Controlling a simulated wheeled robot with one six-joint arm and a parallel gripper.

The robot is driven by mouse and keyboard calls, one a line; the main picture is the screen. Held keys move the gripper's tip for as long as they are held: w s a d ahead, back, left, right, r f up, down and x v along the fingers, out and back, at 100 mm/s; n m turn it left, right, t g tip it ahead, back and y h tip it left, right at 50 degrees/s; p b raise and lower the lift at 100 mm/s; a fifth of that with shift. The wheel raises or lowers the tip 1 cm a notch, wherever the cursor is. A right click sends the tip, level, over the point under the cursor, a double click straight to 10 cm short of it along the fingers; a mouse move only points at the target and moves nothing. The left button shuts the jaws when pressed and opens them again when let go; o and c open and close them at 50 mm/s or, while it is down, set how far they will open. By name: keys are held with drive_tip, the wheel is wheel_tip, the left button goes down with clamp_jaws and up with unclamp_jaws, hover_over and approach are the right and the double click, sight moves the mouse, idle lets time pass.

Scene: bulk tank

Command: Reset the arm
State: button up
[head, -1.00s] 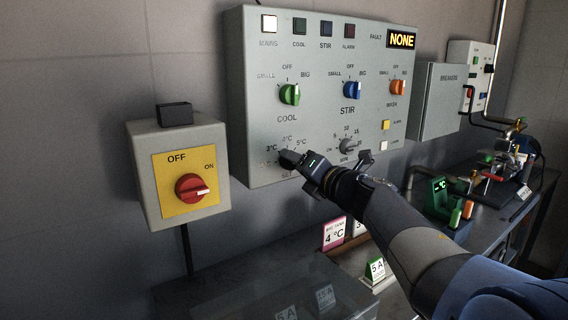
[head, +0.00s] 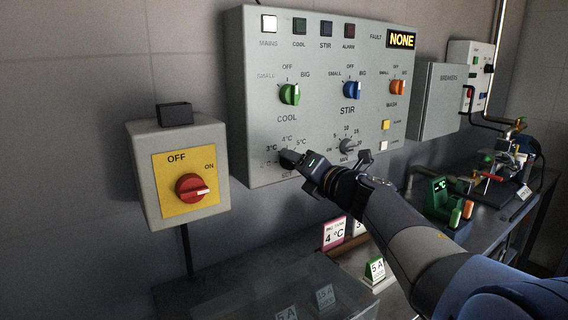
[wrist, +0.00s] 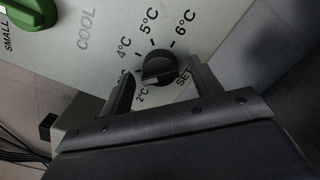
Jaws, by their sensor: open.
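My gripper (head: 296,163) is at the lower left of the grey control panel (head: 250,120). In the wrist view, its two fingers (wrist: 160,72) are open, one on each side of the black SET knob (wrist: 158,66). A gap shows between the knob and the fingers, at least on the right; contact on the left is hard to tell. The temperature marks around the knob run up to 6°C. In the head view, my gripper covers most of this knob.
A switch box with a red rotary switch (head: 192,188), pointing to ON, stands to the left. Green (head: 289,94), blue (head: 352,90) and orange (head: 398,87) knobs sit higher on the panel.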

drive_tip(key=shift+w+a+f+m+p, duration=0.1)
drive_tip(key=shift+m+p, duration=2.8)
drive_tip(key=shift+m, duration=1.05)
drive_tip(key=shift+w+a+m+p, duration=0.1)
drive_tip(key=shift+w+m+p, duration=0.05)
drive_tip(key=shift+m+p, duration=3.3)
drive_tip(key=shift+w+a+f+m+p, duration=0.1)
drive_tip(key=shift+m+p, duration=2.3)
drive_tip(key=shift+m, duration=2)
drive_tip(key=shift+r, duration=0.15)
